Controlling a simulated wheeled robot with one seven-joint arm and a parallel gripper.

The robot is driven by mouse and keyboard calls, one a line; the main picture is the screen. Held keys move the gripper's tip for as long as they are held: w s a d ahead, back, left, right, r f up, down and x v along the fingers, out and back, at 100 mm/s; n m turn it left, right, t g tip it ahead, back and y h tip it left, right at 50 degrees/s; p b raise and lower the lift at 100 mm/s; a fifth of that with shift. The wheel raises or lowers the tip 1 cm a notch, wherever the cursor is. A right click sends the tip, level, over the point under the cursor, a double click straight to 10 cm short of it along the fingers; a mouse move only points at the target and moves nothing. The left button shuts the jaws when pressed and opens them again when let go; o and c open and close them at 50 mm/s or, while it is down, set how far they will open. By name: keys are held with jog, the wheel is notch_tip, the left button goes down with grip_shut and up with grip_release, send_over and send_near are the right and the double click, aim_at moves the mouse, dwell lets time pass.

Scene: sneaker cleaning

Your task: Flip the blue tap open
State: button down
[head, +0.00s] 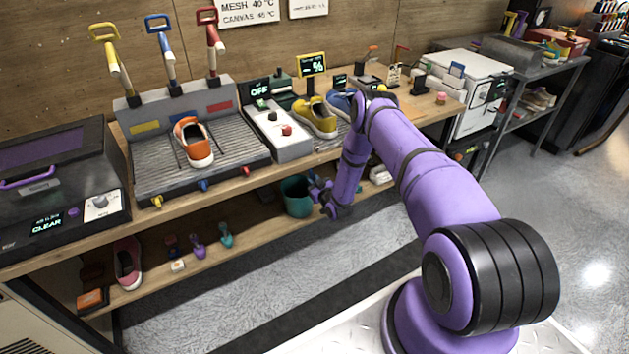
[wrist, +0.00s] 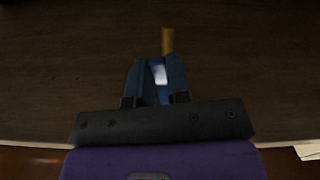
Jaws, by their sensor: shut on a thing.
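A small blue tap (head: 203,186) sits on the front edge of the grey ribbed wash tray (head: 215,163), between a yellow one (head: 157,201) and a red one (head: 247,171). A tall blue handle (head: 158,24) also stands behind the tray; I cannot tell whether it belongs to that tap. My gripper (head: 322,190) is low in front of the bench, to the right of the tray and apart from the blue tap. In the wrist view, its fingers (wrist: 157,85) are shut on a narrow object (wrist: 168,42) with a tan end and a pale blue-white part. Its full shape is hidden.
An orange sneaker (head: 193,142) stands on the tray. A teal bucket (head: 296,196) is on the lower shelf close to my gripper. A white box with buttons (head: 278,133) and a yellow sneaker (head: 316,118) stand right of the tray. The floor before the bench is clear.

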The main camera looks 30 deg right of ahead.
dwell(0.4)
jog(key=c, duration=1.1)
grip_release()
jog(key=shift+s, duration=0.1)
jog(key=s, duration=1)
jog(key=shift+s+d, duration=0.15)
jog(key=shift+s, duration=0.2)
